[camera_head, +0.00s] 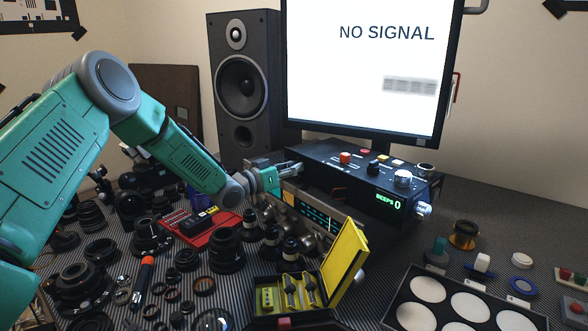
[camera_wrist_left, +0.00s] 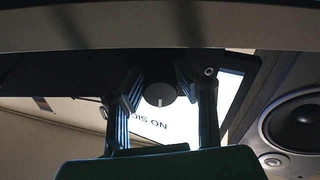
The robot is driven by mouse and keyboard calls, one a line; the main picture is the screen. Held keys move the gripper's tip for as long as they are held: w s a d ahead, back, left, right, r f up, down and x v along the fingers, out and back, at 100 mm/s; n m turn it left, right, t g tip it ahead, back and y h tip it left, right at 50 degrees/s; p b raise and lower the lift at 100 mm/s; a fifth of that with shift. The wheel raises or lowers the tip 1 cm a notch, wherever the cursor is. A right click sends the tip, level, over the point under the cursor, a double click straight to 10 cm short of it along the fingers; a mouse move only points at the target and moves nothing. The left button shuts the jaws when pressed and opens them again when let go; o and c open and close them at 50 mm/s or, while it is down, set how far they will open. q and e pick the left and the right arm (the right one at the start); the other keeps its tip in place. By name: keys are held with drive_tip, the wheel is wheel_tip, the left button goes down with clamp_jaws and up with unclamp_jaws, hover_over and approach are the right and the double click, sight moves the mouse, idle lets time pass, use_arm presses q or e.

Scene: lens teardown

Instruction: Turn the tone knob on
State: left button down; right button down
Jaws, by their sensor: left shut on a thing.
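A black console (camera_head: 345,157) with buttons, knobs and a green lit display stands below the monitor. My left gripper (camera_head: 291,169) reaches in from the left to the console's left end. In the left wrist view, a round dark knob (camera_wrist_left: 160,94) with a white pointer line sits between the two fingertips of my left gripper (camera_wrist_left: 159,88). The gripper is shut on this knob. The pointer line runs roughly up and down in that view. No label on the knob can be read, and the fingers hide it in the head view. My right gripper is not in view.
A monitor (camera_head: 362,60) reading "NO SIGNAL" and a speaker (camera_head: 241,85) stand behind. Lenses and rings crowd the left of the table. A red tray (camera_head: 219,236), an open yellow case (camera_head: 345,262) and a tray of white discs (camera_head: 395,315) lie in front of the console.

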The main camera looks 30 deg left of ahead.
use_arm(q)
drive_tip(key=m, duration=0.2)
drive_tip(key=shift+a+f+m, duration=0.15)
drive_tip(key=shift+f+m, duration=0.15)
drive_tip(key=shift+m, duration=0.1)
drive_tip(key=m, duration=0.3)
drive_tip(key=shift+m, duration=0.3)
drive_tip(key=shift+s+m+b, duration=0.1)
drive_tip(key=shift+m+b, duration=0.7)
drive_tip(key=shift+m, duration=1.8)
drive_tip(key=shift+f, duration=0.1)
drive_tip(key=c, duration=1.3)
unclamp_jaws()
drive_tip(key=shift+o, duration=0.2)
drive_tip(key=shift+r, duration=0.2)
